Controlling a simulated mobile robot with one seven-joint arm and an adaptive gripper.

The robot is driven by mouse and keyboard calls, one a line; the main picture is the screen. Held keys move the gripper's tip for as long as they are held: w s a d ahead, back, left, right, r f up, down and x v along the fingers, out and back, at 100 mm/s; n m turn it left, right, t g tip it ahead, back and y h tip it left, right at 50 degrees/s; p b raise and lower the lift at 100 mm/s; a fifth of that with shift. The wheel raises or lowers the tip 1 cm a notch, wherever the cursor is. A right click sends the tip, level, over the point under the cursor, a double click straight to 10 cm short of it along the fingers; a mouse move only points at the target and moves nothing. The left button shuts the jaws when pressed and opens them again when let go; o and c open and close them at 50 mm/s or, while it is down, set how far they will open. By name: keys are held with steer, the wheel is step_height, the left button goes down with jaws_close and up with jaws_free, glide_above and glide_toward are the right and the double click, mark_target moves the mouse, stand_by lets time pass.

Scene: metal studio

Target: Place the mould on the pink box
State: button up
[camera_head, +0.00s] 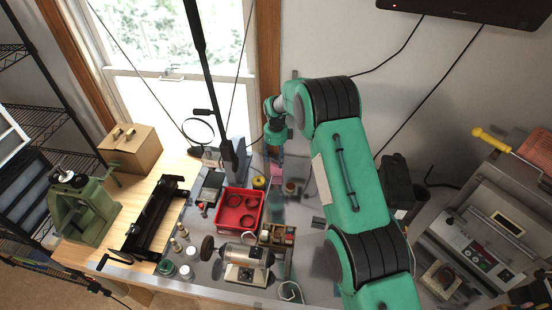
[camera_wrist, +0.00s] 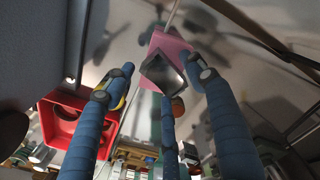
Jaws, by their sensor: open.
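The pink box (camera_wrist: 170,42) shows in the wrist view beyond my fingertips; a small part of the pink box (camera_head: 277,170) shows in the head view below my wrist. A dark grey block with a lighter rim, which looks like the mould (camera_wrist: 163,73), overlaps the pink box and appears to rest on it. Whether it touches the box everywhere I cannot tell. My gripper (camera_wrist: 160,75) has its blue fingers spread around the block, with visible gaps to it. In the head view my gripper (camera_head: 273,155) is small and its fingers are hard to make out.
A red tray (camera_head: 239,211) with dark rings stands left of the pink box; it also shows in the wrist view (camera_wrist: 66,122). A yellow roll (camera_head: 259,183), a small jar (camera_head: 291,187) and a grinder (camera_head: 247,256) stand nearby. A lamp pole (camera_head: 208,80) rises close by.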

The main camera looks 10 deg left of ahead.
mark_target(276, 160)
steer(key=shift+r, duration=0.1)
step_height(276, 160, up, 12)
steer(key=b, duration=0.1)
stand_by(0.6)
stand_by(0.8)
